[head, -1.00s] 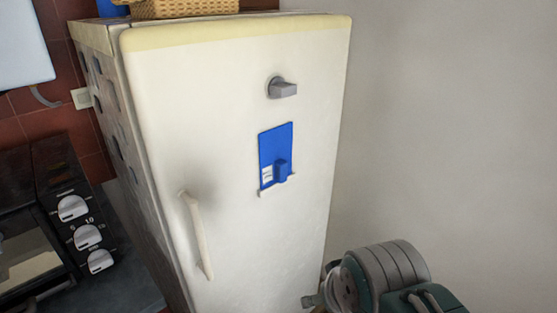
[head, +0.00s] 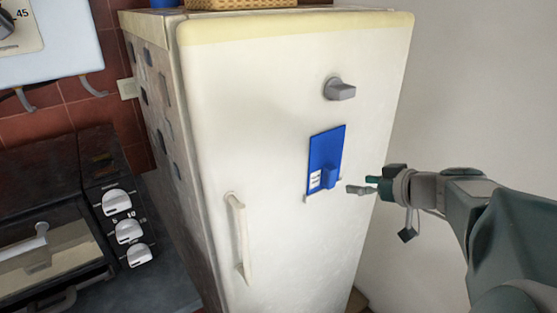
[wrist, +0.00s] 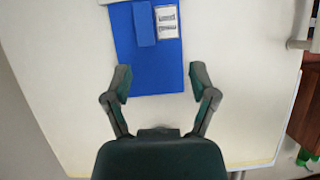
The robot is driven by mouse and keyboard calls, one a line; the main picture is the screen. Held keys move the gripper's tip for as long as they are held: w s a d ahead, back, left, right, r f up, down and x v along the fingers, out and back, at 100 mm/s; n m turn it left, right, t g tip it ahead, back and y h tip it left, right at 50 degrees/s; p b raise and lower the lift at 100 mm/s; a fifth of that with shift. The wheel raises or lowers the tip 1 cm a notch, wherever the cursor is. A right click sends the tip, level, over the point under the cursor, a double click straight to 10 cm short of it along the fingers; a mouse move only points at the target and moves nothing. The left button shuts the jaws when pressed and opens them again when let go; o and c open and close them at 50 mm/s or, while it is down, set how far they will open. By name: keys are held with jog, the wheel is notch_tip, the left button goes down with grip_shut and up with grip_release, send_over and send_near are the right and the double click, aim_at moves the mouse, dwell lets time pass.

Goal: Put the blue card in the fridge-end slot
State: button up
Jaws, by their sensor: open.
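The blue card (head: 326,160) is upright against the white fridge door, with a small blue block and a white label on its lower part. A thin ledge (head: 307,199) shows at its lower edge. My gripper (head: 362,187) is just right of the card's lower part in the head view. In the wrist view the card (wrist: 160,70) lies ahead, its near edge between the fingertips of my open gripper (wrist: 160,84). The gripper holds nothing, and I cannot tell whether it touches the card. No fridge-end slot can be made out.
The fridge (head: 270,120) has a grey knob (head: 340,89) above the card and a pale handle (head: 238,237) at lower left. A stove with white knobs (head: 128,231) stands at left. A basket (head: 250,4) sits on top. Bare wall is at right.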

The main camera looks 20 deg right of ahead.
aim_at(334, 174)
jog(key=shift+t, duration=0.4)
jog(key=w, duration=0.2)
jog(key=w+f, duration=0.1)
jog(key=w, duration=0.3)
jog(key=shift+w+f, duration=0.2)
jog(key=shift+f, duration=0.2)
jog(key=x, duration=0.5)
jog(key=shift+s+a+f, duration=0.15)
jog(key=shift+s, duration=0.1)
grip_shut()
